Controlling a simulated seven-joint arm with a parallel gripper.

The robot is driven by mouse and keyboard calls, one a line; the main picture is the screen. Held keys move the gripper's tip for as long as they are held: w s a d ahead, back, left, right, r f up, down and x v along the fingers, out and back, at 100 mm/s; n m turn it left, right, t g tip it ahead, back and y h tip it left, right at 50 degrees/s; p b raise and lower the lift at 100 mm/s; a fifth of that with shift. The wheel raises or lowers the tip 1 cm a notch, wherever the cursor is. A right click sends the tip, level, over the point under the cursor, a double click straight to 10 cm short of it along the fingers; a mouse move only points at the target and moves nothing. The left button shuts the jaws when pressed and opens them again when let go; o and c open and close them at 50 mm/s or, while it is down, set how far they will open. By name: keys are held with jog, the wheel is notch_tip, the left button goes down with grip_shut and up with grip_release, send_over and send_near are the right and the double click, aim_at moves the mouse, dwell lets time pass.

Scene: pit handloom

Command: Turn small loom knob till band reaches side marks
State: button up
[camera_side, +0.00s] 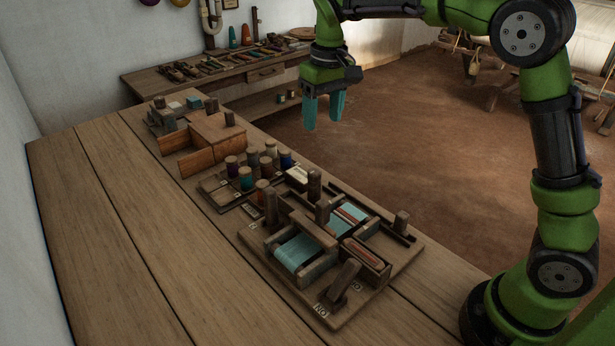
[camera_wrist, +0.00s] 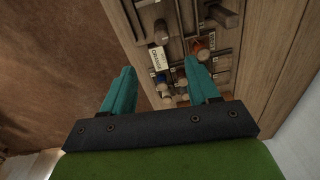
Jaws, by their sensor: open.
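The small loom (camera_side: 255,240) stands on a wooden base board on the bench in the side view. A teal band (camera_side: 298,252) runs over its front, and a striped teal, red and white stretch (camera_side: 349,214) shows behind. Several wooden posts and handles rise from it, including a slanted one (camera_side: 343,283) at the front and a short block-like one (camera_side: 401,222) at the right; I cannot tell which is the knob. Side marks are too small to make out. My gripper (camera_side: 323,112) is open and empty, high above and behind the loom; its teal fingers (camera_wrist: 160,72) show apart in the wrist view.
A rack of coloured thread spools (camera_side: 246,178) stands behind the loom, with a wooden box (camera_side: 218,136) beyond. A tool table (camera_side: 215,85) stands at the back. The bench's left side (camera_side: 120,240) is clear. The wrist view shows spools (camera_wrist: 201,47) beyond my fingers.

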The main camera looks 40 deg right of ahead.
aim_at(315, 171)
jog(key=shift+n+g, duration=0.4)
jog(key=shift+n, duration=0.1)
jog(key=f, duration=0.4)
jog(key=w+f, duration=0.1)
jog(key=f, duration=0.9)
jog(key=shift+w+a+f, duration=0.2)
jog(key=shift+w, duration=0.05)
jog(key=c, duration=1)
jog(key=shift+c, duration=0.2)
